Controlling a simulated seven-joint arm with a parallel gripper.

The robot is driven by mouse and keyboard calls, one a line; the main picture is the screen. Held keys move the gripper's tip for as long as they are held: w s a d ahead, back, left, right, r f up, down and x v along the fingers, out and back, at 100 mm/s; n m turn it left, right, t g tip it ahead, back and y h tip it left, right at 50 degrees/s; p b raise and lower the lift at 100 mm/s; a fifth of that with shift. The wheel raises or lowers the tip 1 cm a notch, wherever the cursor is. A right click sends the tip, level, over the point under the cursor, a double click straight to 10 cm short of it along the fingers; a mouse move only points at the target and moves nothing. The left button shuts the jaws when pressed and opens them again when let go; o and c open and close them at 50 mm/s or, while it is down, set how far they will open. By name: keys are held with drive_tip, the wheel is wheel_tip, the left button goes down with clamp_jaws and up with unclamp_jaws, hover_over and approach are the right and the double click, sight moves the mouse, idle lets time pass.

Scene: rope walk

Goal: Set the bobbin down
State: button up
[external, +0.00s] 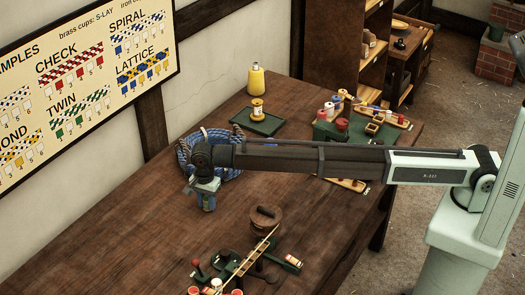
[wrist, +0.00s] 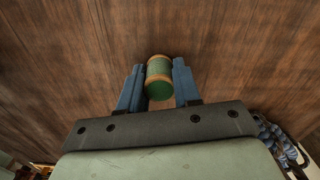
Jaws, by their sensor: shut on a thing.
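The bobbin (wrist: 159,78) has green thread and tan wooden ends. In the wrist view it sits between the two blue fingers of my gripper (wrist: 159,82), which is shut on it. In the external view my gripper (external: 208,200) points down over the brown table (external: 130,222), left of the middle. The bobbin is hidden or too small to make out there. I cannot tell whether the bobbin touches the table.
A coil of blue rope (external: 222,172) lies just behind my gripper. A green rack (external: 340,132) is at right. A braiding stand (external: 240,262) is in front. The table's left is clear.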

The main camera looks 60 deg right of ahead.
sight(207, 199)
drive_tip(key=shift+f, duration=0.15)
drive_tip(key=o, duration=1)
wheel_tip(207, 199, up, 12)
drive_tip(key=shift+r, duration=0.15)
idle(0.4)
